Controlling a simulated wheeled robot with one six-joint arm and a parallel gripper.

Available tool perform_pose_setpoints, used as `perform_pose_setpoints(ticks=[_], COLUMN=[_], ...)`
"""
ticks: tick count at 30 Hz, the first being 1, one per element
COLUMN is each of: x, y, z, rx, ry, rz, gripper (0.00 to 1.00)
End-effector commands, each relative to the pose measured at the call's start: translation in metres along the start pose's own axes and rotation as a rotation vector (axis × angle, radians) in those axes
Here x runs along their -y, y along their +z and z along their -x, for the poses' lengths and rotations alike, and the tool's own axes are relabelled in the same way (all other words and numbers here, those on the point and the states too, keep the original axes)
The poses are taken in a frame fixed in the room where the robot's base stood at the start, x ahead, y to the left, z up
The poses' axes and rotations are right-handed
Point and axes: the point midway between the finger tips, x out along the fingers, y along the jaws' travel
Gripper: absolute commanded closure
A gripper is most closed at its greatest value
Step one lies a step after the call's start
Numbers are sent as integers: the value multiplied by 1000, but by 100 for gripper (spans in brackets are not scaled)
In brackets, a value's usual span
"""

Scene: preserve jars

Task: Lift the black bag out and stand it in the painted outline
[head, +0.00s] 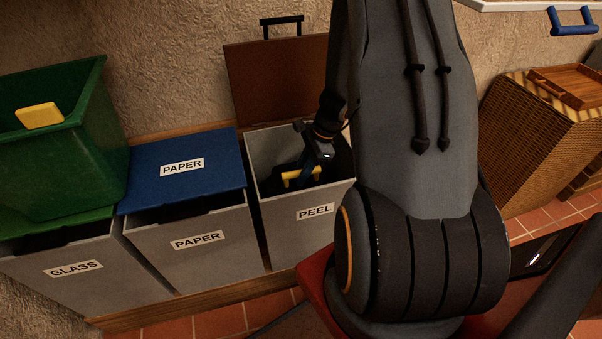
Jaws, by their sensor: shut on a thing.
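The grey PEEL bin (289,231) stands at the right end of the row of bins. Its brown lid (277,77) is raised against the wall. The black bag (337,163) is inside it, mostly hidden by the bin walls and my arm. My gripper (303,177) reaches down into this bin and is shut, with yellow showing at its fingers. What exactly lies between the fingers is too small and dark to see, but the black bag is right at them. The painted outline is not in view.
The blue-lidded PAPER bin (210,251) and the GLASS bin (75,273) stand to the left. A green tub (70,150) sits above GLASS. A wicker hamper (527,137) with a wooden tray (568,84) is at right. A white edge with a blue handle (571,21) juts in top right.

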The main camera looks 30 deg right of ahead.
Motion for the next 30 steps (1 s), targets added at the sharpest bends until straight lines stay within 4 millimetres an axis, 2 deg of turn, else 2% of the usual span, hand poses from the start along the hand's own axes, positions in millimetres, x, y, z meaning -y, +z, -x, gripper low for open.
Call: perform_pose_setpoints(ticks=[24,25,28,30], x=[0,0,0,0], y=[0,0,0,0], z=[0,0,0,0], rx=[0,0,0,0], ry=[-1,-1,-1,-1], rz=[0,0,0,0], gripper=[100,84,100,100])
